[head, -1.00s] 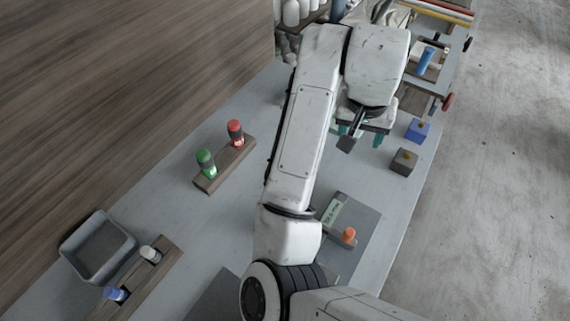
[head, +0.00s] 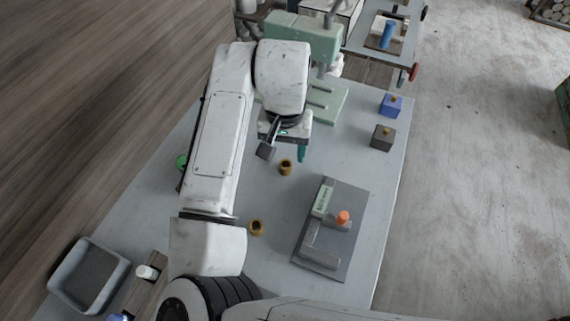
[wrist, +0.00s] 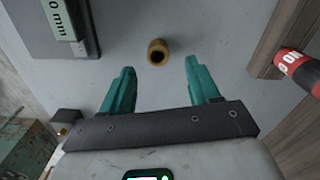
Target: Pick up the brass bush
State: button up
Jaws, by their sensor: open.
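Two small brass bushes show in the head view: one (head: 286,167) stands just below my gripper, the other (head: 257,227) stands nearer, beside my arm. Both are short, hollow and golden brown, on the grey tabletop. One brass bush (wrist: 157,51) shows in the wrist view, ahead of and between my fingertips, with a gap to both. I cannot tell for sure which of the two it is. My gripper (wrist: 159,72) has its teal fingers apart with nothing between them. In the head view my gripper (head: 288,145) hangs over the table, partly hidden by its own wrist.
A dark plate (head: 345,247) with a measuring device and an orange knob lies to the right. Blue (head: 391,105) and grey (head: 382,138) blocks stand near the right edge. A green machine (head: 325,100) stands behind. A grey tray (head: 87,273) sits at left.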

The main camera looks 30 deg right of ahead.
aim_at(286, 161)
jog(key=f, duration=0.4)
jog(key=shift+s+a+f, duration=0.1)
jog(key=shift+s, duration=0.15)
jog(key=shift+c, duration=0.2)
grip_shut()
